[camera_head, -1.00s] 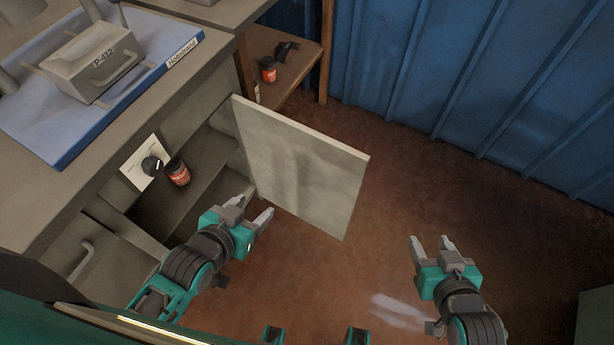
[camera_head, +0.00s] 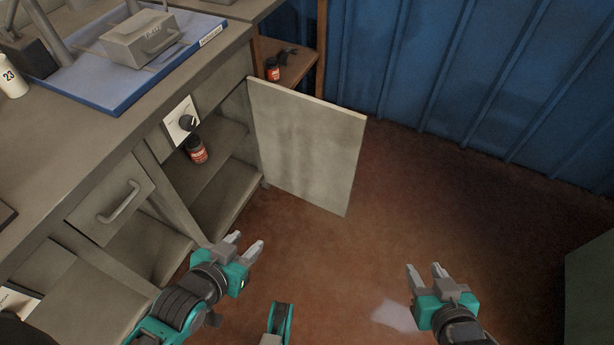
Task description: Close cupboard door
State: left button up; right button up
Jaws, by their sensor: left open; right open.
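The cupboard door (camera_head: 305,145) is a pale grey panel that stands wide open, hinged at its left edge beside the cupboard opening. The cupboard (camera_head: 222,185) has inner shelves, and a red jar with a dark lid (camera_head: 196,150) stands on the upper one. My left gripper (camera_head: 246,246) is open and empty, below and left of the door and apart from it. My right gripper (camera_head: 424,272) is open and empty over the floor, to the right of and below the door.
A drawer with a handle (camera_head: 121,202) is left of the cupboard. A blue tray (camera_head: 120,92) with a grey box lies on the worktop. A wooden shelf (camera_head: 293,72) stands behind the door, near the blue wall (camera_head: 450,75). The brown floor right of the door is clear.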

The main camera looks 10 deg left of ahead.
aim_at(310, 147)
jog(key=k+u, duration=0.2)
jog(key=u, duration=0.25)
jog(key=k+j+u, duration=0.1)
jog(key=k+u, duration=0.15)
jog(key=u, duration=1.75)
jog(key=l+u, duration=0.25)
jog(key=k+l+u, duration=0.15)
jog(key=l+u, duration=0.15)
jog(key=l, duration=0.15)
jog(key=k+l, duration=0.2)
jog(key=l, duration=0.3)
jog(key=k+l, duration=0.15)
jog(key=l, duration=0.4)
jog(key=k+l, duration=0.2)
jog(key=l, duration=0.3)
jog(key=k+l, duration=0.15)
jog(key=l, duration=0.35)
jog(key=k+l, duration=0.2)
jog(key=l, duration=0.3)
jog(key=k+l, duration=0.15)
jog(key=l, duration=0.4)
jog(key=k+l, duration=0.2)
jog(key=l, duration=0.3)
jog(key=k+l, duration=0.15)
jog(key=l, duration=0.35)
